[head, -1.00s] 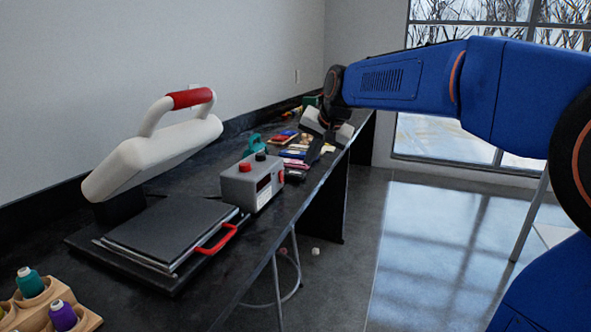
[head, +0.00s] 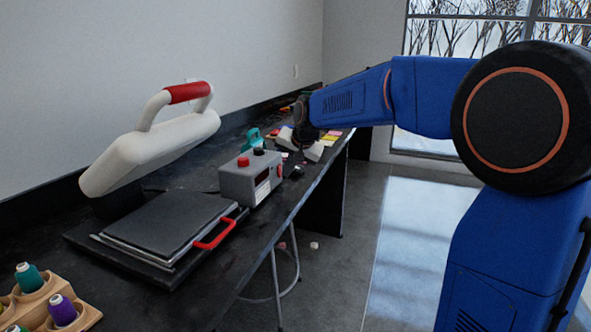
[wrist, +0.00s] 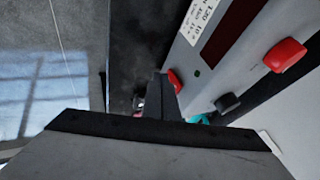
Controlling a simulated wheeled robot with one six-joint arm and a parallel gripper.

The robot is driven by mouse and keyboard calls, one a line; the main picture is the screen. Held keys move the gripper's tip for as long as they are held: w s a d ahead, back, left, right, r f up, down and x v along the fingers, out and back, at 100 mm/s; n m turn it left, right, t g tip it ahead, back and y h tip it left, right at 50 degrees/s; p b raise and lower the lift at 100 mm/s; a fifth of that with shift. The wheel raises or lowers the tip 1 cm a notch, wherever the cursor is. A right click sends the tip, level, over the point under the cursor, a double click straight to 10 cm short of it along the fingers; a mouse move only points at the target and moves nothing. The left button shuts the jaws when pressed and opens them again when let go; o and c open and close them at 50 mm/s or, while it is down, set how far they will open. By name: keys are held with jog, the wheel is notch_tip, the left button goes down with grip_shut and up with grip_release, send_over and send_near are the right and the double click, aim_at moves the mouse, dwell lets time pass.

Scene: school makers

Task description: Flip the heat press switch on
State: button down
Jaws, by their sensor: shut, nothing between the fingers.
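The heat press stands open on the dark bench, with its white upper arm (head: 150,150) raised over a flat black plate (head: 170,222). Its grey control box (head: 243,183) has a red knob and a black knob on top and a dark display on the front. My gripper (head: 297,171) is shut and empty, just right of the box; the shut fingers also show in the wrist view (wrist: 164,92). I cannot tell whether they touch the switch or its position.
A red-handled tray (head: 216,235) juts from the press toward the bench edge. A wooden rack with thread spools (head: 62,310) is at the lower left. A teal item (head: 253,137) and small colored items lie behind the box. Open floor (head: 400,250) is to the right.

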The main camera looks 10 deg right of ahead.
jog(key=shift+w+a, duration=0.1)
jog(key=shift+a, duration=0.1)
jog(key=shift+w+a+f, duration=0.1)
jog(key=shift+a+f, duration=0.1)
jog(key=shift+r, duration=0.1)
dwell(0.3)
jog(key=shift+r, duration=0.8)
jog(key=shift+d, duration=0.1)
